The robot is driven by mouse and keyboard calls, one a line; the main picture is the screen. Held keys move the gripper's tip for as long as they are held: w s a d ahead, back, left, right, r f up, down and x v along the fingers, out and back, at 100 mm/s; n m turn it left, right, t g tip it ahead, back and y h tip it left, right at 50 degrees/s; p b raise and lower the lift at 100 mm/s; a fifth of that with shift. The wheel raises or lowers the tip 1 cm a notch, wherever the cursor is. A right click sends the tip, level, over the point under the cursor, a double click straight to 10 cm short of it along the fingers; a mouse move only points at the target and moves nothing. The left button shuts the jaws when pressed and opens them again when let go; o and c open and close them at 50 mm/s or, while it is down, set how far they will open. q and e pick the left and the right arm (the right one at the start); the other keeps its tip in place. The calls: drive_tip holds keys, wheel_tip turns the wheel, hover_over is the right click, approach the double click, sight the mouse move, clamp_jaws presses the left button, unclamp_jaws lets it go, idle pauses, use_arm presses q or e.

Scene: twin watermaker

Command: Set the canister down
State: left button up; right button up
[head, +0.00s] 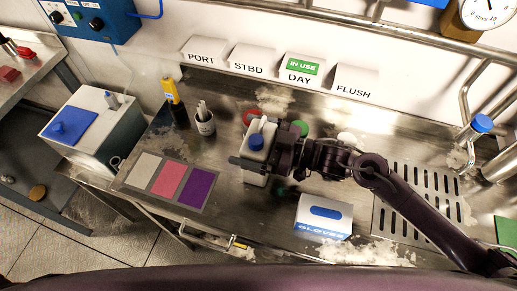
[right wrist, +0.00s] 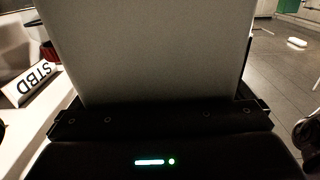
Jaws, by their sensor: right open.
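The canister (head: 257,179) is a pale block with a blue cap, near the middle of the metal bench in the head view. It looks upright and appears to stand on the bench, though its base is partly hidden. My right gripper (head: 254,160) reaches in from the right with its jaws open around the canister. In the right wrist view the canister's grey wall (right wrist: 150,50) fills the middle, close to the gripper (right wrist: 160,115). My left gripper is not in view.
Behind the canister are red (head: 250,117) and green (head: 300,128) round items and PORT, STBD, DAY and FLUSH signs. A pen cup (head: 205,124) and colour card (head: 170,182) lie left. The glove box (head: 323,216) and drain grate (head: 408,205) are right.

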drive_tip(key=shift+d, duration=0.1)
drive_tip(key=shift+c, duration=0.8)
drive_tip(key=c, duration=1.4)
drive_tip(key=shift+w+r, duration=0.1)
drive_tip(key=shift+r, duration=0.05)
drive_tip(key=shift+c, duration=1)
drive_tip(key=shift+r, duration=0.15)
